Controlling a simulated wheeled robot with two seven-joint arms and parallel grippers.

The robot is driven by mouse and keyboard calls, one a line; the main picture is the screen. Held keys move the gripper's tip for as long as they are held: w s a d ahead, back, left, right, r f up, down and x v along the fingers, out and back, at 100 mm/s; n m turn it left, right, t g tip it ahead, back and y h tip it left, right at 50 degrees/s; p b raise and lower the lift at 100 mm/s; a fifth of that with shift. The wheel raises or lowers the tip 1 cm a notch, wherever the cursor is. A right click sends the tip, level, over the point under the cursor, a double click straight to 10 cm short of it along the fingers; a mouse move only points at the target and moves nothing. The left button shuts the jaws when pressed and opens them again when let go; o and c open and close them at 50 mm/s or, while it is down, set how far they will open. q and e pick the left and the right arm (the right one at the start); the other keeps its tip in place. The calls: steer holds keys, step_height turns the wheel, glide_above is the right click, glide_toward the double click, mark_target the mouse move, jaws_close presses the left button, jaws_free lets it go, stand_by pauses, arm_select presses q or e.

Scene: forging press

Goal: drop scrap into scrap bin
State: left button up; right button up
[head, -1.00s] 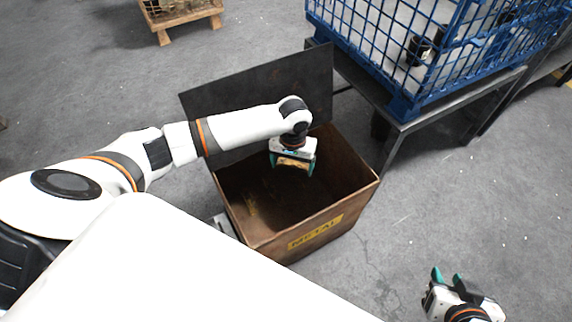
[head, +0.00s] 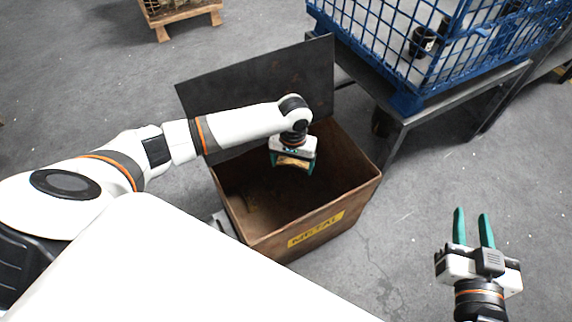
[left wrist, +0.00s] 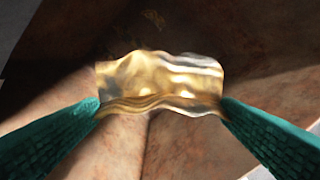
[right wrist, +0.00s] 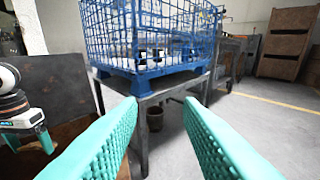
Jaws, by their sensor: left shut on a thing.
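The scrap bin (head: 315,224) is a rusty brown open box with a yellow METAL label, standing on the floor with a dark lid panel raised behind it. My left gripper (head: 292,168) is over the bin's opening, pointing down. It is shut on a crumpled, shiny gold and silver piece of scrap (left wrist: 160,82), which spans between its green fingers in the left wrist view. The bin's rusty inner walls show beyond the scrap. My right gripper (head: 473,228) is open and empty, to the right of the bin, with its fingers apart in the right wrist view (right wrist: 160,130).
A blue wire cage (head: 420,60) with dark round parts stands on a dark metal table (head: 400,128) behind and right of the bin. A wooden pallet (head: 185,20) lies at the back left. The floor right of the bin is clear.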

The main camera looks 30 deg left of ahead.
arm_select(q)
steer(key=o, duration=0.8)
steer(key=shift+r, duration=0.45)
step_height(320, 180, up, 11)
steer(key=p, duration=0.4)
steer(key=shift+p, duration=0.3)
arm_select(e)
steer(key=s+d+f+g+h, duration=0.3)
steer(key=s+d+f+g, duration=0.2)
steer(key=s+f+g, duration=0.6)
steer(key=shift+s+d+f+m+g, duration=0.25)
steer(key=shift+s+g, duration=0.25)
steer(key=shift+s, duration=0.75)
arm_select(q)
steer(key=shift+s, duration=0.1)
arm_select(e)
steer(key=shift+r, duration=0.1)
